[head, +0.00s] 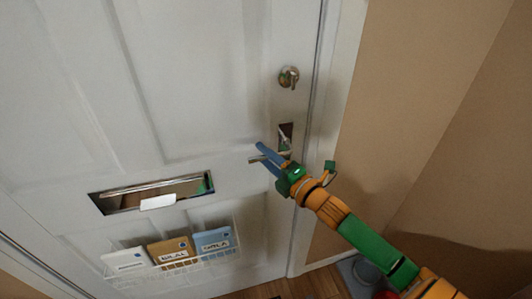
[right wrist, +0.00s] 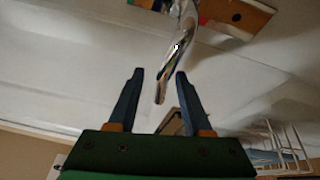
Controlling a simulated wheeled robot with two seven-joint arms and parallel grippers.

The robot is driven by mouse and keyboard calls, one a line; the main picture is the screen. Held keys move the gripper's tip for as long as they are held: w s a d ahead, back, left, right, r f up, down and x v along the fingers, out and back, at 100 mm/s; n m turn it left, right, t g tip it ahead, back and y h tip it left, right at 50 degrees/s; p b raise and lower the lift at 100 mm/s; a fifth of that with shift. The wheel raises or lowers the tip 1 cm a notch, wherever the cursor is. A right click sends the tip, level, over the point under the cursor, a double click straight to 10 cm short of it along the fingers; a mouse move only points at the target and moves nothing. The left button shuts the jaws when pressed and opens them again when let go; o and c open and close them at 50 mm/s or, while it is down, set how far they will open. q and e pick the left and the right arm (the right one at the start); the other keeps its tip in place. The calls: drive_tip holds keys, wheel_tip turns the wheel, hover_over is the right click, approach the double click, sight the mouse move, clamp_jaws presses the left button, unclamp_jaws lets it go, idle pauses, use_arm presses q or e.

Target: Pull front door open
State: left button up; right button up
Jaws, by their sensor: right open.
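The white front door (head: 190,120) fills most of the head view and looks shut in its frame. Its metal lever handle (head: 254,159) sits on a dark plate (head: 286,131) near the right edge. My right gripper (head: 263,156) is open at the handle. In the right wrist view, the shiny lever (right wrist: 180,48) reaches down so that its end lies between the two blue fingers of the gripper (right wrist: 158,78), with gaps on both sides. My left gripper is not in view.
A round lock (head: 289,77) is above the handle. A mail slot (head: 150,192) is left of it, and a wire basket (head: 185,262) with several labelled packets hangs below. A beige wall (head: 430,90) stands close on the right.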

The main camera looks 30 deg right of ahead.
drive_tip(key=shift+w, duration=0.2)
clamp_jaws()
drive_tip(key=shift+r, duration=0.15)
idle(1.2)
